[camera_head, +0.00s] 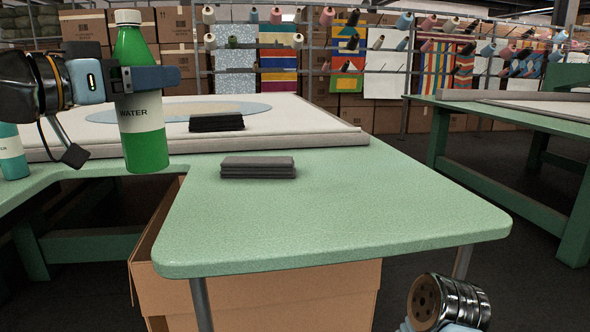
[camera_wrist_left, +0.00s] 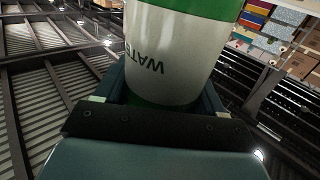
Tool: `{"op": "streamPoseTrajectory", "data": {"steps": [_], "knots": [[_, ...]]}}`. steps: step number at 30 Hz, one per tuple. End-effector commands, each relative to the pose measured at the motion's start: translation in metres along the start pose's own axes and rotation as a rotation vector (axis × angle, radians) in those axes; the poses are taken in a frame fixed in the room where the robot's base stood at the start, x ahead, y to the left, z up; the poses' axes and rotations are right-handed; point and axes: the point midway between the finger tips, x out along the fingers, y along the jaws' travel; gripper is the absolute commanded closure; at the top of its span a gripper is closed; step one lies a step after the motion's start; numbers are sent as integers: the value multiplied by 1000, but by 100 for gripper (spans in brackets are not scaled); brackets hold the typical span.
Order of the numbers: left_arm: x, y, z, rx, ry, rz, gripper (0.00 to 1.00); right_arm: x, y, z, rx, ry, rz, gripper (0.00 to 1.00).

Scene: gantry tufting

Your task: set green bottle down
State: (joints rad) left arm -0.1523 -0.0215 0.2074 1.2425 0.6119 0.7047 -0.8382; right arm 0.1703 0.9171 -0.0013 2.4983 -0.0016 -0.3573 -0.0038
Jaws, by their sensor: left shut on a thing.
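The green bottle (camera_head: 148,149) has a white cap and a white band marked WATER. My left gripper (camera_head: 150,79) is shut on its upper part and holds it upright at the left of the head view. The bottle's lower end is in front of the table's left part; I cannot tell its height over the top. In the left wrist view the bottle (camera_wrist_left: 178,45) fills the space between the fingers (camera_wrist_left: 160,95). The green table (camera_head: 330,215) spreads to the right of the bottle. At the lower right a part of my right arm shows, but its gripper jaws do not.
A stack of dark grey cloths (camera_head: 258,168) lies on the table, and black cloths (camera_head: 216,123) lie on the pale frame (camera_head: 300,135) behind. A teal bottle (camera_head: 12,155) is at the left edge. The table's front and right areas are bare. A cardboard box (camera_head: 270,295) stands below.

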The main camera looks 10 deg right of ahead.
Motion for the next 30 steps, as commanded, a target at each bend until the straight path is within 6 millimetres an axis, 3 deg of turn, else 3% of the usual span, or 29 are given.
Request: {"op": "streamPoseTrajectory", "data": {"steps": [9,12,20,25,30], "knots": [[75,34,35,-1,-4,7,85,-6,-2,0,0,1,1,57],[88,40,59,-2,-3,4,85,3,1,0,0,0,0,57],[106,46,79,-1,-1,1,85,7,2,1,-1,-2,-2,57],[121,53,106,-2,-3,2,85,18,5,1,-1,-4,-3,57],[119,52,126,-1,0,0,85,30,8,2,-2,-8,-6,57]]}}
